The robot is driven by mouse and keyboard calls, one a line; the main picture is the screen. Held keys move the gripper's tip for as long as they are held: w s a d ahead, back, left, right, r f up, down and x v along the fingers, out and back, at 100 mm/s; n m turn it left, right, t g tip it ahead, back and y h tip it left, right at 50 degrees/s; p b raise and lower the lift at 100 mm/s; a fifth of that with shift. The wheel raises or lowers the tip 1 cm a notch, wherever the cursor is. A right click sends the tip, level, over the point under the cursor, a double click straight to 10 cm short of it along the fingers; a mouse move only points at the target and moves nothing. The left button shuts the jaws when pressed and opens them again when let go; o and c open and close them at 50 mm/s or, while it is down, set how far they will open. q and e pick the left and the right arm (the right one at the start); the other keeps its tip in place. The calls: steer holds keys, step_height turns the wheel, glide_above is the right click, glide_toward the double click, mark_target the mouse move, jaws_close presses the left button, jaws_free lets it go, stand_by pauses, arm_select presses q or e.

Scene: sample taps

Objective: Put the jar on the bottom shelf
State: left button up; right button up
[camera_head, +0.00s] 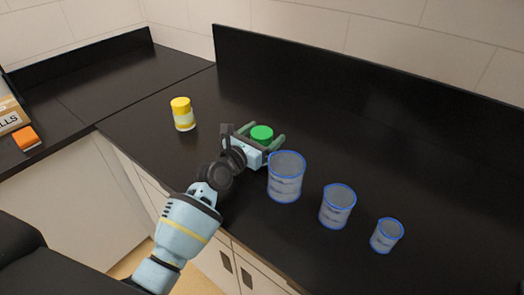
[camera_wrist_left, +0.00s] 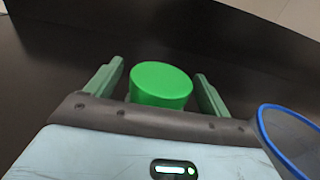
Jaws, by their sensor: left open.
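A green-topped round object (camera_head: 262,133), possibly the jar, stands on the black counter (camera_head: 350,135). Its green top also shows in the left wrist view (camera_wrist_left: 160,82); its lower part is hidden behind my gripper. My left gripper (camera_head: 264,134) is open, with one finger on each side of the green top. In the left wrist view, a gap shows between the top and each finger. A yellow-lidded container (camera_head: 182,113) with a pale band stands upright to the left. I cannot tell which container the task calls the jar. No shelf is recognisable.
Three clear blue-rimmed cups, large (camera_head: 286,178), medium (camera_head: 337,207) and small (camera_head: 386,236), stand in a row right of my gripper; the large one is very close. An orange box (camera_head: 26,139) sits far left. The counter behind is clear.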

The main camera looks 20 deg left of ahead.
arm_select(q)
steer(key=shift+r, duration=0.1)
steer(key=c, duration=1.6)
arm_select(e)
steer(key=shift+w+a+r, duration=0.1)
steer(key=shift+a, duration=0.05)
arm_select(q)
steer(key=shift+r, duration=0.1)
arm_select(e)
steer(key=shift+r, duration=0.1)
